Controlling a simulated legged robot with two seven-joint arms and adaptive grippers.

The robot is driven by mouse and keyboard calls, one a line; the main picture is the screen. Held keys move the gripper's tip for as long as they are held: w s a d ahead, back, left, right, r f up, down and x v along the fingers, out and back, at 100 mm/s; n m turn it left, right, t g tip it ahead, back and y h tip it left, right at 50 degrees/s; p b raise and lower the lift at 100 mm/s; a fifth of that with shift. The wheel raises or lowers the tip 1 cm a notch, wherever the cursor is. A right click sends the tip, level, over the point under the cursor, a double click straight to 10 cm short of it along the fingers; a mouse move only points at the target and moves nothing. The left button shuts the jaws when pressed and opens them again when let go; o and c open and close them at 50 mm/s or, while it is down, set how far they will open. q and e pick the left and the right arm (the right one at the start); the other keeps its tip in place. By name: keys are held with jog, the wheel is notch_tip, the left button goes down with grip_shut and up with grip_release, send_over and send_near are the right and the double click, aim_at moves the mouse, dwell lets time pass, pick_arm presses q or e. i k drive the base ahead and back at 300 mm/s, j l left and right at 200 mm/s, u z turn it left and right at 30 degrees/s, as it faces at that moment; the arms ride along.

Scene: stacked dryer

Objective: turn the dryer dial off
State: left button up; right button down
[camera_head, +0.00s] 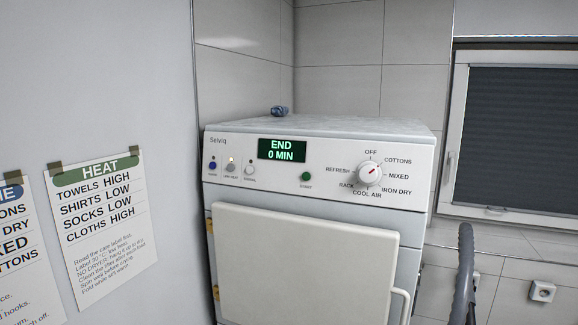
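The white dryer (228,170) stands in the middle, with its control panel facing me. The dial (368,174) is a white round knob at the panel's right side. A short red mark on it points to the upper right, towards COTTONS rather than straight up at OFF; its exact setting is hard to tell at this size. Labels ring the dial: OFF at the top, then COTTONS, MIXED, IRON DRY, COOL AIR, RACK and REFRESH. The green display (282,150) reads END 0 MIN. Neither of my grippers can be made out in view, and nothing touches the dial.
The dryer door (305,265) is below the panel. A green button (306,176) and several small buttons sit left of the dial. A dark grey curved, hose-like shape (464,275) rises at lower right. A HEAT notice (103,215) hangs left. Space before the dial looks clear.

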aim_at(368, 173)
jog(key=k+l, duration=0.1)
jog(key=l, duration=0.5)
jog(key=k+l, duration=0.1)
jog(key=l, duration=0.55)
jog(key=i+u, duration=0.05)
